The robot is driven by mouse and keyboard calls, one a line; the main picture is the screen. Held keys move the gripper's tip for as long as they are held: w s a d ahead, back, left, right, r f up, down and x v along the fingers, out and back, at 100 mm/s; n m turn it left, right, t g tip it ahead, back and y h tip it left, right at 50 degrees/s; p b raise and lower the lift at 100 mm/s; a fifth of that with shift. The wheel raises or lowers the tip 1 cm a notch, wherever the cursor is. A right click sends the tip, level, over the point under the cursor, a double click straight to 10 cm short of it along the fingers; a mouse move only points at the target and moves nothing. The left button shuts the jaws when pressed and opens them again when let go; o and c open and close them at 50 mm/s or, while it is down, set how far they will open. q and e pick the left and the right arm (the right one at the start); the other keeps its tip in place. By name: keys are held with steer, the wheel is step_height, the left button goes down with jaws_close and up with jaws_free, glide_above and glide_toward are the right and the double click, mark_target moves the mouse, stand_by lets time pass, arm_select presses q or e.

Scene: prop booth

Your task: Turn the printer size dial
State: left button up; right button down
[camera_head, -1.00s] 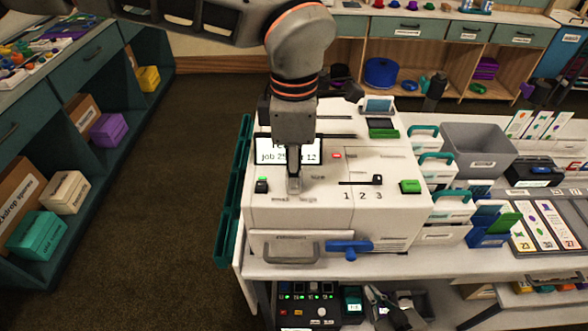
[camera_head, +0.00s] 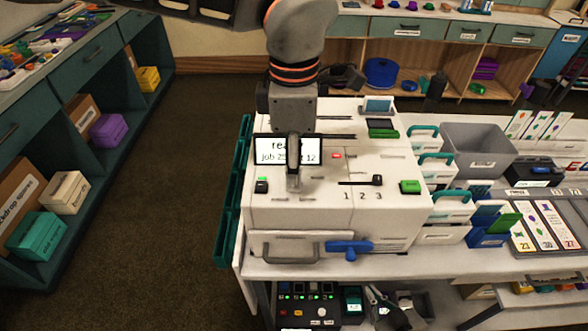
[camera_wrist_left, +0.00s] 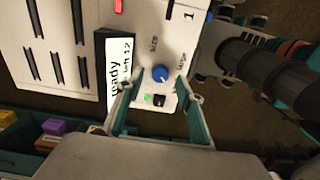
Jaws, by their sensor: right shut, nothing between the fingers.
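The white printer (camera_head: 400,215) stands on the table in the head view. Its blue size dial (camera_wrist_left: 160,73) shows in the left wrist view, beside the word "size" and near "large". My left gripper (camera_head: 293,188) points down over the printer top and hides the dial in the head view. In the left wrist view its two fingers (camera_wrist_left: 160,92) are spread with a wide gap, and the dial lies just beyond their tips; contact cannot be seen. My right gripper (camera_head: 374,295) appears low in front of the printer, shut and empty.
The printer's screen (camera_head: 268,150) is partly covered by my left gripper. A black switch (camera_head: 261,187), a slider (camera_head: 377,180) and a green button (camera_head: 410,187) are nearby. White caddies (camera_head: 440,205) and a grey bin (camera_head: 478,150) stand at the right.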

arm_select(q)
step_height(320, 180, up, 10)
stand_by(0.4)
stand_by(0.3)
